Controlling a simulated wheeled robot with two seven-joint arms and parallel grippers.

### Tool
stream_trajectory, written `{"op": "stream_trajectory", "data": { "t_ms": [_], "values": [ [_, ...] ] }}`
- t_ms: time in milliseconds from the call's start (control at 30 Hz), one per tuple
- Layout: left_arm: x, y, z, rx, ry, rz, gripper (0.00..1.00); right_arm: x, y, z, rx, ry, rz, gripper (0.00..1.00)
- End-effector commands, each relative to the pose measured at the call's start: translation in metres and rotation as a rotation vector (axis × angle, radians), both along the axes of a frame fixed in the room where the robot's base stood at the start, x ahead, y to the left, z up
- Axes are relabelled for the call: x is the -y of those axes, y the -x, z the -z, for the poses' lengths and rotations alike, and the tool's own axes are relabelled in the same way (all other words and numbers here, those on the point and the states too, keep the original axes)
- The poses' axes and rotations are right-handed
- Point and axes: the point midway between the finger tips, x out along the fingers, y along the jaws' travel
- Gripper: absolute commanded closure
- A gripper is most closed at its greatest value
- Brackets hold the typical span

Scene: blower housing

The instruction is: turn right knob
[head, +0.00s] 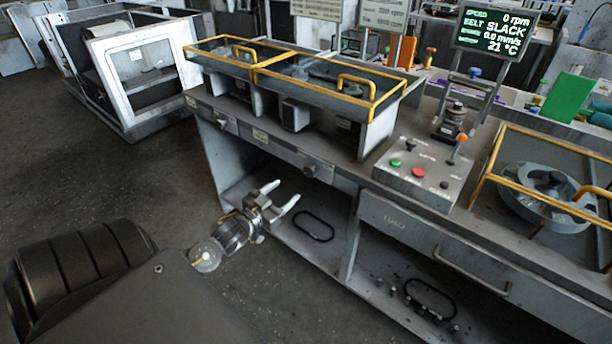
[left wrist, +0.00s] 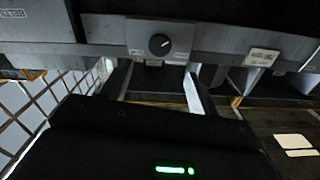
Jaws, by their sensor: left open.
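The right knob (head: 309,171) is a small dark round knob on the front rail of the grey bench, under the yellow-railed guard. In the left wrist view the knob (left wrist: 159,44) shows a pale pointer mark on its face. A second knob (head: 224,122) sits further left on the same rail. My left gripper (head: 287,193) is open and empty, in front of the bench and below and left of the right knob in the head view. In the left wrist view its two fingers (left wrist: 158,72) stand either side of the knob's line, apart from it. My right gripper is out of view.
A control box (head: 420,172) with coloured buttons stands on the bench top. A drawer with a handle (head: 470,272) is to the right. The open lower shelf holds black belts (head: 314,226). A screen (head: 496,32) reads BELT SLACK and 0 rpm.

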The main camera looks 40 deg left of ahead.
Motion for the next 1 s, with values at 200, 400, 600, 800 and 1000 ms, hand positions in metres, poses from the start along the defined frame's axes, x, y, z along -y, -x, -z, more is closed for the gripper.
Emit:
{"op": "stream_trajectory", "data": {
  "t_ms": [200,400,600,800,1000],
  "values": [
    [0.0,-0.018,0.0,0.0,-0.001,0.0,0.4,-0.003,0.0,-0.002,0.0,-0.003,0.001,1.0],
    [-0.002,-0.056,-0.001,0.001,-0.002,-0.002,0.4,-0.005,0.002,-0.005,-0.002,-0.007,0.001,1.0],
    [-0.002,-0.088,0.0,-0.002,-0.001,-0.001,0.4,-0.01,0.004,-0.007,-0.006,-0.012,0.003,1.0],
    [-0.002,-0.105,0.001,-0.003,-0.001,-0.001,0.4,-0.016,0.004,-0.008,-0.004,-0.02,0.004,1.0],
    [-0.002,-0.108,0.001,-0.003,-0.002,0.001,0.4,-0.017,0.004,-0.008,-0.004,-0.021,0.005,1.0]
  ]
}}
